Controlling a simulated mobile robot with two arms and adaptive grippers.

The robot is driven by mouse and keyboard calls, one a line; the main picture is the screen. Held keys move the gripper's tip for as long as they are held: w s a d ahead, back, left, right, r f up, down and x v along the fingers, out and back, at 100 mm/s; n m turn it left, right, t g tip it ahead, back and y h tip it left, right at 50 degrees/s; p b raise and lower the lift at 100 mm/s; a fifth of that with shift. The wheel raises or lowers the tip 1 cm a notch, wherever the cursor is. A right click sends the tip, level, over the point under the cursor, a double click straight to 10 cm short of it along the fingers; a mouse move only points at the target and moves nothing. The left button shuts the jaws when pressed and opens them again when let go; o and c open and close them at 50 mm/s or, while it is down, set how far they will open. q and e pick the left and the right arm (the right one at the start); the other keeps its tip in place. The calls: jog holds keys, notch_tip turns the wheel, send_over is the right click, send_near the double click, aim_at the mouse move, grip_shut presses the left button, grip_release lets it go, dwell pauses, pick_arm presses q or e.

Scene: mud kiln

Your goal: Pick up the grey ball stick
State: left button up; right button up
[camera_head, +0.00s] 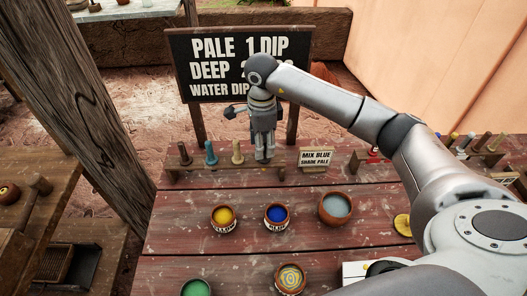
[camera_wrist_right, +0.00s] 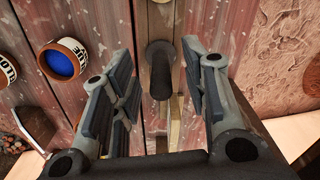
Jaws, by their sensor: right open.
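My right gripper (camera_head: 264,154) points down over the right end of the wooden rack (camera_head: 200,170) at the back of the table. In the right wrist view the open fingers (camera_wrist_right: 157,72) stand on either side of a dark grey stick (camera_wrist_right: 160,60) with a rounded end. A gap shows between the stick and each finger. In the head view the gripper hides that stick. Brown (camera_head: 184,153), blue (camera_head: 210,152) and tan (camera_head: 237,152) sticks stand upright in the rack to its left. My left gripper is not in view.
Yellow (camera_head: 223,217) and blue (camera_head: 277,215) paint pots and a clay bowl of grey liquid (camera_head: 335,207) stand in front. A "MIX BLUE SHADE PALE" card (camera_head: 315,160) is right of the gripper. A dark sign (camera_head: 215,65) stands behind. Another stick rack (camera_head: 480,148) is at right.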

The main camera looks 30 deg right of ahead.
jog(key=shift+d+f+p, duration=0.2)
jog(key=shift+f+p, duration=0.2)
jog(key=shift+f, duration=1.4)
grip_shut()
